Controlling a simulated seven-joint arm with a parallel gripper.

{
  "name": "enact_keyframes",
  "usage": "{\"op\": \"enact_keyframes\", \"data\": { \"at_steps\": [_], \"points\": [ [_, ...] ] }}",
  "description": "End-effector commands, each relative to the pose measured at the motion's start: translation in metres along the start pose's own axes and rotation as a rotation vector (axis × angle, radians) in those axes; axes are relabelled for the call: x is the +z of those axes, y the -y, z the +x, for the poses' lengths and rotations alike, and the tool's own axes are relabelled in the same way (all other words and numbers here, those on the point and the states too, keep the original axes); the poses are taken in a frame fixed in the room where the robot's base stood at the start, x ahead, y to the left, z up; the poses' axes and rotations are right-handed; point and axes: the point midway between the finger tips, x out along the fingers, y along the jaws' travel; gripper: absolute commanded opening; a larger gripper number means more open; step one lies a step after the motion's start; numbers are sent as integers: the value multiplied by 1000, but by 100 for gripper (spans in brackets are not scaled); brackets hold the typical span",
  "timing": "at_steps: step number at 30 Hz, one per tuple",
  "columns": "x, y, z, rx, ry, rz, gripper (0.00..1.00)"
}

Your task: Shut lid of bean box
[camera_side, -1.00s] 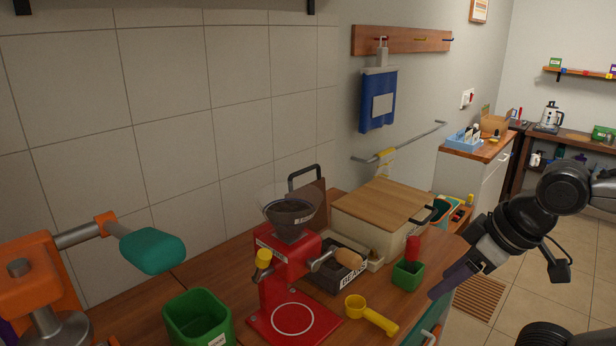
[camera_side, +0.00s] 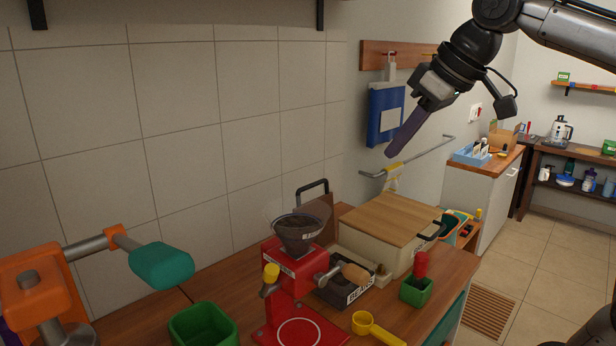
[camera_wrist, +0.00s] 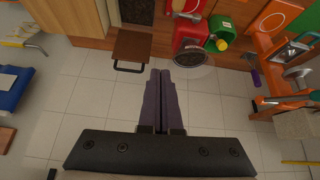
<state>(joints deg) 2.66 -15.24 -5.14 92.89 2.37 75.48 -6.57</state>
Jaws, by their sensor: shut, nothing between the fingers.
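The bean box (camera_side: 352,296), dark and labelled BEANS, sits on the wooden counter behind the red grinder, which partly hides it. It also shows at the top of the wrist view (camera_wrist: 136,12). Its brown lid (camera_side: 319,208) with a black bar handle stands open, raised at the wall side. The lid also shows in the wrist view (camera_wrist: 132,46), handle toward me. My gripper (camera_side: 390,153) is shut and empty, high in the air near the wall, above and to the right of the lid in the side view. In the wrist view the purple fingers (camera_wrist: 160,74) are together.
The red grinder (camera_side: 290,270) with its hopper stands in front of the lid. A cream box with a wooden top (camera_side: 390,218) stands right of it. A green cup (camera_side: 416,292) and yellow scoop (camera_side: 375,328) are nearer.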

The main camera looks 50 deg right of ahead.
Motion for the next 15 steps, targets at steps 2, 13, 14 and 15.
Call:
{"op": "enact_keyframes", "data": {
  "at_steps": [2,13,14,15],
  "points": [
    [-36,-7,2,1,1,1,0],
    [-159,-46,54,8,19,8,0],
    [-166,-50,62,9,21,10,0],
    [-175,-56,74,10,26,14,0]
  ]
}}
